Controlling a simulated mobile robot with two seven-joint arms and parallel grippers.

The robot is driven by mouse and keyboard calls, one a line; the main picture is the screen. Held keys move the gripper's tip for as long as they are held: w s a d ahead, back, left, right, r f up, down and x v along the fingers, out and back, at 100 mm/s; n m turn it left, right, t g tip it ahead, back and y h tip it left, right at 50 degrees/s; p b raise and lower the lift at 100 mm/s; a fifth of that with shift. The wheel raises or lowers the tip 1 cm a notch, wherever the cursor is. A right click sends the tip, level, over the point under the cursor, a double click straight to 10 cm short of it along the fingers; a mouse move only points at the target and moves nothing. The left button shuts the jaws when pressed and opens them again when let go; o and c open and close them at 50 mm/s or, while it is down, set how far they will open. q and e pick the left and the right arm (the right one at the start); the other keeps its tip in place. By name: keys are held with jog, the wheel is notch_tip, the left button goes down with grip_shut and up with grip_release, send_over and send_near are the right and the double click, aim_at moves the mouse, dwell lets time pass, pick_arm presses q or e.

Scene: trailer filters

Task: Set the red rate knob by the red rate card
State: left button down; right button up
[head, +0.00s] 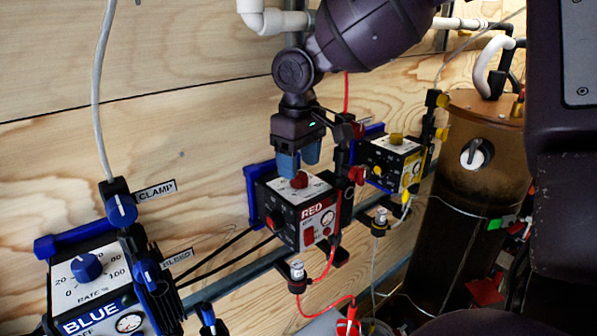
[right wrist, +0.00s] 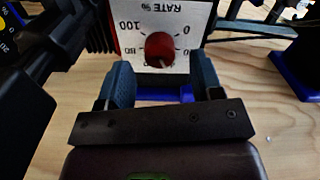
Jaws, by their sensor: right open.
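The red pump box (head: 314,212) is mounted at the middle of the wall, labelled RED. Its red rate knob (head: 299,179) sits on the white dial face on top. My right gripper (head: 298,163) points down just above the knob, with its blue fingers apart. In the right wrist view the red knob (right wrist: 159,46) lies ahead of and between the open fingers (right wrist: 163,85), on a dial marked RATE %. The fingers do not appear to touch it. Its exact setting is hard to read. I cannot make out a red rate card. My left gripper is out of view.
A blue pump box (head: 86,270) stands at the lower left and a yellow one (head: 393,160) to the right. A brown tank (head: 470,190) stands farther right. Red tubing (head: 327,262) and cables run around the red box. Plywood wall lies behind.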

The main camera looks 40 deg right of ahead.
notch_tip(320, 180, down, 2)
jog(key=shift+f, duration=0.15)
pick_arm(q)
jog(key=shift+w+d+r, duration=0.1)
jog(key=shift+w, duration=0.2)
